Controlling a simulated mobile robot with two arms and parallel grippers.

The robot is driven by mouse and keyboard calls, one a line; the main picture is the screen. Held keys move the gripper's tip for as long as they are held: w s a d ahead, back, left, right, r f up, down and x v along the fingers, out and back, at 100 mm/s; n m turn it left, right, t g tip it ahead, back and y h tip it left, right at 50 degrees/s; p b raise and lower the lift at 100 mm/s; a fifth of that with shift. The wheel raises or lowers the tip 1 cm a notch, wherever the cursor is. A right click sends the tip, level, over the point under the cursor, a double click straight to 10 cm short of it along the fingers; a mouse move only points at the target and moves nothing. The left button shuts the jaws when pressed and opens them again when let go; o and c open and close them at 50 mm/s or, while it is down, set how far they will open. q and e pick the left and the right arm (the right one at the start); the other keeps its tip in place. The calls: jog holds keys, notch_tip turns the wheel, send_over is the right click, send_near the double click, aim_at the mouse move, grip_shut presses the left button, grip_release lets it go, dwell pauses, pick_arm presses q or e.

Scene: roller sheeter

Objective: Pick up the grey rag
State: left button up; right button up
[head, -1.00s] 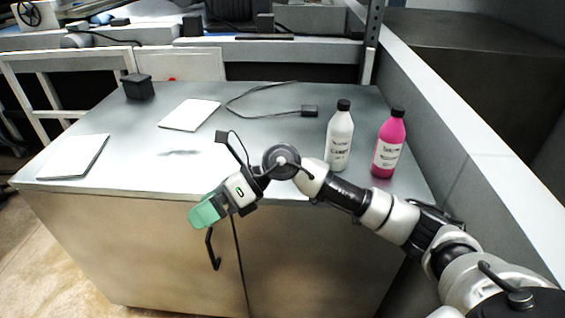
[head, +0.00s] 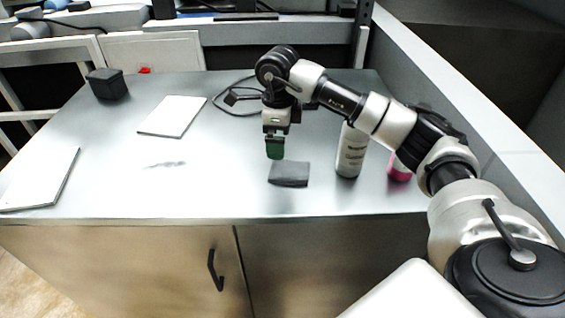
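The grey rag (head: 289,174) is a small, dark, flat piece lying on the metal worktop (head: 220,195), towards its front edge. My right gripper (head: 275,154) has green fingers and points down just behind and left of the rag. It looks above the worktop and apart from the rag. I see its fingers edge-on, so their opening is hidden. My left gripper is not in view.
A white bottle (head: 351,152) stands right of the rag. A pink bottle (head: 399,170) is mostly hidden behind my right arm. A black cable (head: 228,108), pale panels (head: 172,116) and a black box (head: 107,84) lie further off.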

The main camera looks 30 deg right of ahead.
aim_at(282, 166)
jog(key=f, duration=0.3)
jog(key=shift+s+f, duration=0.15)
jog(key=shift+s, duration=0.2)
jog(key=shift+f, duration=0.25)
notch_tip(282, 166, down, 4)
jog(key=shift+s+d+f+p, duration=0.1)
jog(key=shift+f+p, duration=0.1)
jog(key=shift+p, duration=0.65)
jog(key=shift+f, duration=0.25)
jog(key=shift+c, duration=0.6)
jog(key=c, duration=0.8)
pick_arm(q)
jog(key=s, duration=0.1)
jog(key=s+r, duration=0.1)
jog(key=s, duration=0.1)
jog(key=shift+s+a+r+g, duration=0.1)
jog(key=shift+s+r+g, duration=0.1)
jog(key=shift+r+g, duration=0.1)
pick_arm(e)
jog(key=shift+o, duration=0.2)
jog(key=shift+r, duration=0.15)
